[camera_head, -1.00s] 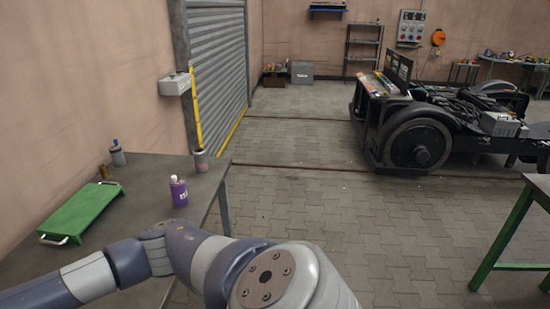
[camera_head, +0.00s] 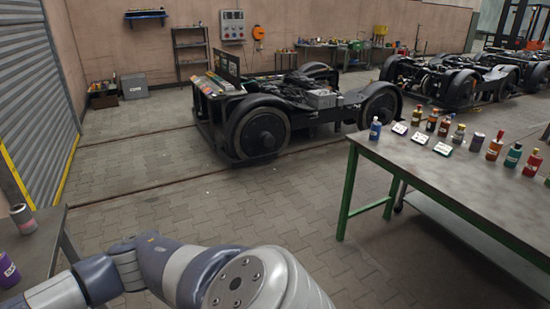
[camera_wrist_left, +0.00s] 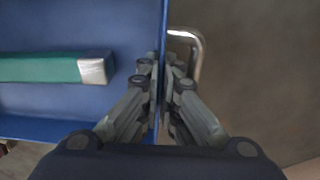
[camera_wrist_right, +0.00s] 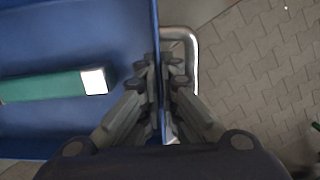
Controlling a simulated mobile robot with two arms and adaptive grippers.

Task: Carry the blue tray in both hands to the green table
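The blue tray shows in the left wrist view (camera_wrist_left: 50,28) and the right wrist view (camera_wrist_right: 65,35); it is out of the head view. My left gripper (camera_wrist_left: 161,75) is shut on the tray's wall beside a metal handle. My right gripper (camera_wrist_right: 161,75) is shut on the tray's opposite wall, also by a handle. A green block with a pale end lies in the tray and shows in both wrist views (camera_wrist_left: 45,68) (camera_wrist_right: 45,87). The green table (camera_head: 450,182), grey-topped with green legs, stands at the right in the head view.
Several bottles (camera_head: 512,155) and pale cards (camera_head: 421,137) stand along the green table's far side; its near part is bare. A bogie (camera_head: 262,132) stands beyond. A grey table (camera_head: 38,245) with a can and purple bottle is at left. Paved floor between is clear.

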